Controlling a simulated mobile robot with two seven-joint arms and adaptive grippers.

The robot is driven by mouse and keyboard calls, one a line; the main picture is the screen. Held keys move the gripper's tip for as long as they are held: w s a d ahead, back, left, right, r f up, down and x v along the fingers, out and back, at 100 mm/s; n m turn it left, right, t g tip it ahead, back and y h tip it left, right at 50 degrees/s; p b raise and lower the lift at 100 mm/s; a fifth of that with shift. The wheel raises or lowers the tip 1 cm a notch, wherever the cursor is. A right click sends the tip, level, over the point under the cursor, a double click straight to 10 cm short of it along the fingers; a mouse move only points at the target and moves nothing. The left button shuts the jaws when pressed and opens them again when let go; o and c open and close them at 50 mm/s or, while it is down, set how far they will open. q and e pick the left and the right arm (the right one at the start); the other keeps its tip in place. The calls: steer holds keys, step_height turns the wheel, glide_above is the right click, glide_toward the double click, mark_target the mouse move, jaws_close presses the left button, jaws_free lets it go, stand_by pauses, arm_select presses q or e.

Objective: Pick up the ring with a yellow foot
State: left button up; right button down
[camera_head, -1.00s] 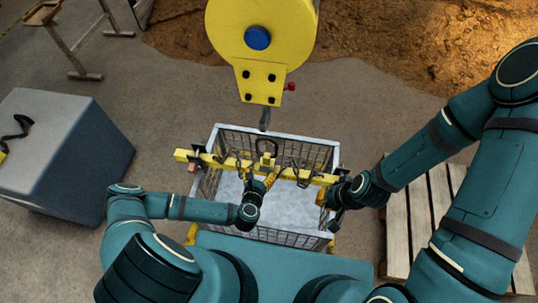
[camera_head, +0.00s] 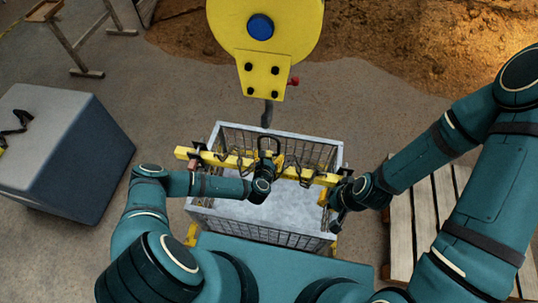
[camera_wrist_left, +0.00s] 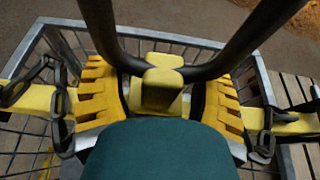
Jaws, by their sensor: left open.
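The dark ring (camera_head: 268,143) stands upright at the middle of a yellow beam (camera_head: 222,160) that lies across a wire crate. In the left wrist view the ring (camera_wrist_left: 125,60) rises from a blocky yellow foot (camera_wrist_left: 163,82). My left gripper (camera_wrist_left: 160,95) is open, its ribbed yellow fingers on either side of the foot; contact cannot be told. In the head view the left wrist hides its fingers and the foot. My right gripper (camera_head: 328,194) is at the beam's right end, mostly hidden by its own wrist, so its jaws cannot be read.
A dark hook (camera_head: 267,115) hangs from a yellow hoist block (camera_head: 263,70) just above the ring. Chains (camera_head: 290,165) hang from the beam on both sides. A pallet (camera_head: 430,225) lies right, a grey block (camera_head: 60,150) left.

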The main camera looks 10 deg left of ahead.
mark_target(269, 153)
arm_select(q)
jaws_close()
steer(key=shift+r, duration=0.2)
stand_by(0.3)
steer(key=shift+r+p, duration=0.7)
steer(key=shift+r, duration=1.1)
steer(key=s+p, duration=0.2)
steer(key=s, duration=1.5)
steer(key=shift+s+r+p, duration=0.25)
steer(key=shift+r+p, duration=0.45)
steer(key=shift+r, duration=0.4)
steer(key=shift+s+r+p, duration=0.25)
steer(key=shift+r+p, duration=0.4)
steer(key=shift+r, duration=0.4)
